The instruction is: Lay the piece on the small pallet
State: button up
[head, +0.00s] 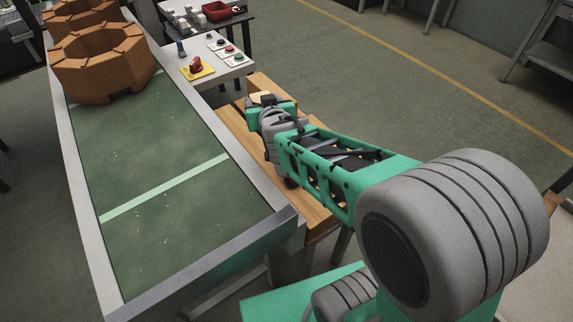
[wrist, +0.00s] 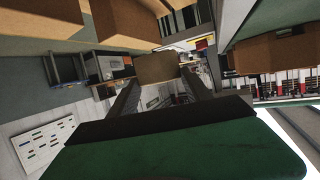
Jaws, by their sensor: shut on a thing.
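My gripper (wrist: 158,88) is shut on a tan, block-like piece (wrist: 157,68), held between the two dark fingertips in the wrist view. In the head view my gripper (head: 262,99) is at the far end of my green arm, and a pale bit of the piece (head: 261,97) shows there. Below the arm is a wooden planked surface (head: 318,218) alongside the conveyor. I cannot tell whether this is the small pallet. My arm hides part of it, and the piece appears held above it.
A green conveyor (head: 165,150) with metal side rails runs along the left. Orange-brown octagonal brick rings (head: 103,70) stand at its far end. A control panel (head: 212,62) with a red switch is just beyond my gripper. A red bin (head: 217,11) sits farther back.

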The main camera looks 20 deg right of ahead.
jog(key=f+y+b, duration=0.1)
jog(key=f+b, duration=0.3)
jog(key=f, duration=0.2)
jog(key=w+f+n+b, duration=0.1)
jog(key=f+b, duration=0.4)
jog(key=f, duration=0.1)
jog(key=w+f+n+y+b, duration=0.1)
jog(key=f+b, duration=0.3)
jog(key=f, duration=0.2)
jog(key=shift+w+d+y, duration=0.2)
jog(key=shift+d+y, duration=0.1)
jog(key=shift+d, duration=0.1)
jog(key=shift+f+b, duration=0.2)
jog(key=shift+b, duration=0.15)
jog(key=o, duration=1.4)
